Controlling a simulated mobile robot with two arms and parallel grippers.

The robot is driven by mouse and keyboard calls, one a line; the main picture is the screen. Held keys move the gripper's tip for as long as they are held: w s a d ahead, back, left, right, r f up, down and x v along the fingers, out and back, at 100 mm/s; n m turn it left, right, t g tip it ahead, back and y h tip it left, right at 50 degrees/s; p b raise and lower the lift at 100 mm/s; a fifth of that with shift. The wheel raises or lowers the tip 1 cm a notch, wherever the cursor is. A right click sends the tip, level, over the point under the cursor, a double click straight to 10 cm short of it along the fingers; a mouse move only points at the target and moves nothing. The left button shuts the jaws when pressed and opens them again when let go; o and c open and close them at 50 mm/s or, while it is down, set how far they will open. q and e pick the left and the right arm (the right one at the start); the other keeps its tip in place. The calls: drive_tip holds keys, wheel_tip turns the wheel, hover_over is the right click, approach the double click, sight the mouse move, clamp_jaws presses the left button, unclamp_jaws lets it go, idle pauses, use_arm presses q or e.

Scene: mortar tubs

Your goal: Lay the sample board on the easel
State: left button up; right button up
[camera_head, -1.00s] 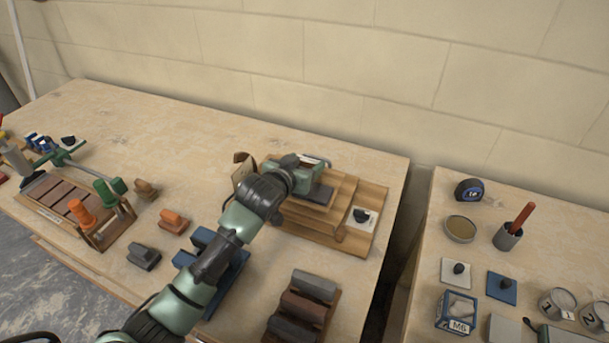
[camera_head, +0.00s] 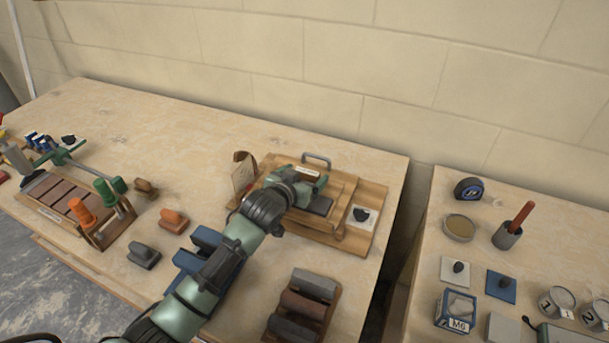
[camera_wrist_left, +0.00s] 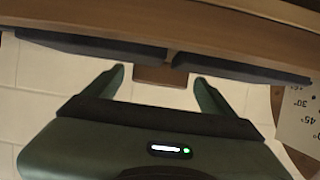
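The wooden easel (camera_head: 368,190) stands near the back right corner of the large table, with stepped boards on it. A dark grey flat piece (camera_head: 320,206) shows beside my left gripper (camera_head: 308,182), over the easel. I cannot tell for sure which board is the sample board. In the left wrist view, a wooden board edge (camera_wrist_left: 230,28) runs across the top, with dark strips beneath it. A short wooden block (camera_wrist_left: 160,76) shows between my left gripper's (camera_wrist_left: 160,82) spread fingers, with gaps on both sides. My right gripper is not in view.
An angle card (camera_head: 243,174) stands left of the easel; a grey handle (camera_head: 316,158) shows behind. A tray of dark bars (camera_head: 303,300) and a blue object (camera_head: 207,240) lie in front. A second table (camera_head: 425,290) stands right, across a gap.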

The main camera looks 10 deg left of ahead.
use_arm(q)
drive_tip(key=shift+s+r, duration=0.1)
drive_tip(key=shift+r, duration=0.05)
drive_tip(key=v, duration=1.1)
drive_tip(key=shift+s+r, duration=0.1)
drive_tip(key=shift+s, duration=0.25)
idle(1.5)
